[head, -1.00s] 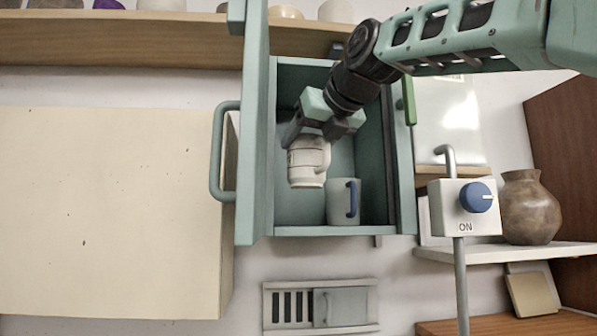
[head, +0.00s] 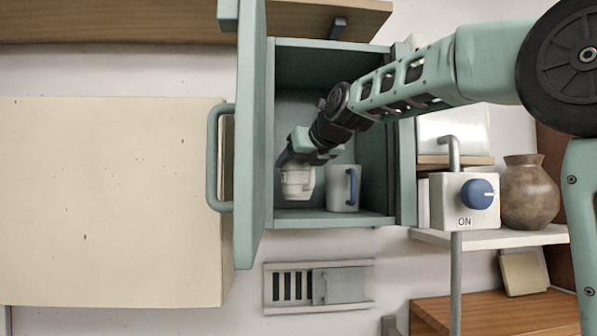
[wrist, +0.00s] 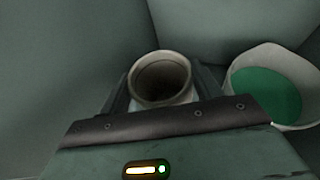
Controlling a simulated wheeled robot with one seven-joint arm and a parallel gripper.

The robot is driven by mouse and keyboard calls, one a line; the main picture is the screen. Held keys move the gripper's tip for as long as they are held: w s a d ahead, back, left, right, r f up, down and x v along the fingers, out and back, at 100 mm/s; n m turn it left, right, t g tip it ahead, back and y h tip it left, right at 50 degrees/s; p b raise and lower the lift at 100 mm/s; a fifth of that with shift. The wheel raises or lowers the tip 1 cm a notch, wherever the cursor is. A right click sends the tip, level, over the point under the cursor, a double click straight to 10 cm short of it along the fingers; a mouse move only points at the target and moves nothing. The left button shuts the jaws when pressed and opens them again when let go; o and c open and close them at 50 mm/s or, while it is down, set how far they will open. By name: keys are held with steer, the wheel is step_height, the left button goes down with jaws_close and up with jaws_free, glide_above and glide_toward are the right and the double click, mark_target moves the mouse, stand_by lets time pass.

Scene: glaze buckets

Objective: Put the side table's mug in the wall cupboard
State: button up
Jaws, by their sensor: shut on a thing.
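The wall cupboard (head: 335,222) is open, its green door (head: 251,150) swung out on the left side. My gripper (head: 308,160) reaches inside it and is shut on a cream mug (head: 297,184). The mug hangs upright below the fingers, low in the left part of the cupboard; I cannot tell whether its base touches the cupboard floor. In the wrist view the mug's open rim (wrist: 162,77) shows between the fingers, and the lower part is hidden.
A grey-white mug with a blue handle (head: 341,190) stands on the cupboard floor, close on the right. In the wrist view its inside is green (wrist: 268,92). A switch box (head: 466,201) and a brown vase (head: 529,192) are outside on the right.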

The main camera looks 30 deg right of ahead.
mark_target(304, 170)
step_height(304, 170, down, 2)
steer(key=shift+s+f, duration=0.1)
steer(key=shift+f, duration=0.05)
steer(key=shift+w+f+p, duration=0.15)
steer(key=shift+w+p, duration=0.05)
steer(key=shift+p, duration=0.45)
steer(key=shift+f, duration=0.2)
steer(key=o, duration=0.9)
steer(key=shift+f, duration=0.15)
